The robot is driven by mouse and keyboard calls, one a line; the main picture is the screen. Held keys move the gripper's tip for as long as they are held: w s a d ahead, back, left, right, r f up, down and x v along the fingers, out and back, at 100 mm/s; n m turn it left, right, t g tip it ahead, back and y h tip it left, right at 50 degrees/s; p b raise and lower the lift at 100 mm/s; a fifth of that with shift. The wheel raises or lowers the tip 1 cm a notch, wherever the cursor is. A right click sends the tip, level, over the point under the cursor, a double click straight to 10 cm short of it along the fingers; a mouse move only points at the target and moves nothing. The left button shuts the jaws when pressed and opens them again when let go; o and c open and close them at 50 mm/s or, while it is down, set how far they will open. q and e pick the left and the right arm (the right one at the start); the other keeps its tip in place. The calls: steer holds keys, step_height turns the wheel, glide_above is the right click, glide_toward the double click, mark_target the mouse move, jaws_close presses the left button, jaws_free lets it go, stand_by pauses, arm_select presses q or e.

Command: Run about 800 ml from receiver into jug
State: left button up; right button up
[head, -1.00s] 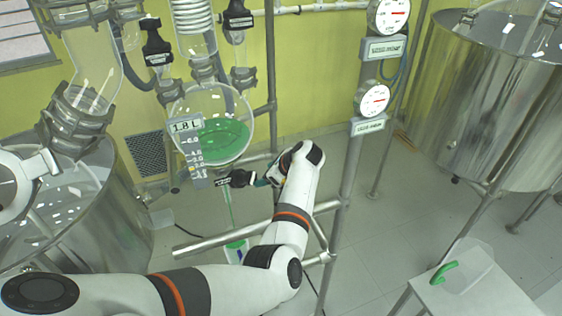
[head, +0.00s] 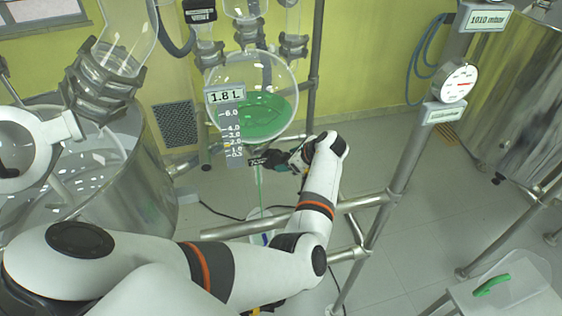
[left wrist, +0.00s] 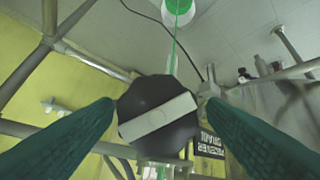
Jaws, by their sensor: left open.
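The glass receiver (head: 250,82) holds green liquid; its display (head: 227,96) reads 1.8 L. A thin green stream (head: 259,190) falls from its outlet into the jug (head: 262,221), partly hidden behind a metal rail. In the left wrist view, the stream (left wrist: 174,45) runs down to the jug (left wrist: 179,9). The drain valve (head: 268,159) has a dark round knob (left wrist: 158,132) with a pale bar across it. My left gripper (left wrist: 160,104) is open, with its green fingers on either side of the knob; contact is unclear. My right gripper is out of view.
Metal rails (head: 340,208) cross in front of the jug and below my left arm. A large steel vessel (head: 85,195) stands at left. A gauge post (head: 398,190) and a small table with a green handle (head: 491,285) are at right.

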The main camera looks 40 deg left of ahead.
arm_select(q)
steer(key=shift+s+f, duration=0.1)
steer(key=shift+f, duration=0.05)
steer(key=shift+w+a+f, duration=0.25)
steer(key=shift+w+a, duration=0.05)
steer(key=shift+w, duration=0.05)
steer(key=shift+s+d+r, duration=0.15)
steer(key=c, duration=1)
steer(key=shift+r+m+p, duration=0.15)
steer(key=shift+m+p, duration=0.35)
steer(key=shift+p, duration=0.3)
steer(key=shift+m+g+p, duration=0.3)
steer(key=shift+m+p, duration=0.3)
steer(key=shift+p, duration=0.3)
steer(key=shift+m+g+p, duration=0.3)
steer(key=shift+m+p, duration=0.4)
steer(key=shift+f+m+g, duration=0.25)
steer(key=shift+m+g, duration=0.05)
steer(key=shift+m, duration=0.8)
steer(key=shift+f+m+g+y, duration=0.1)
steer(key=shift+m+g+y, duration=0.35)
steer(key=shift+m, duration=0.95)
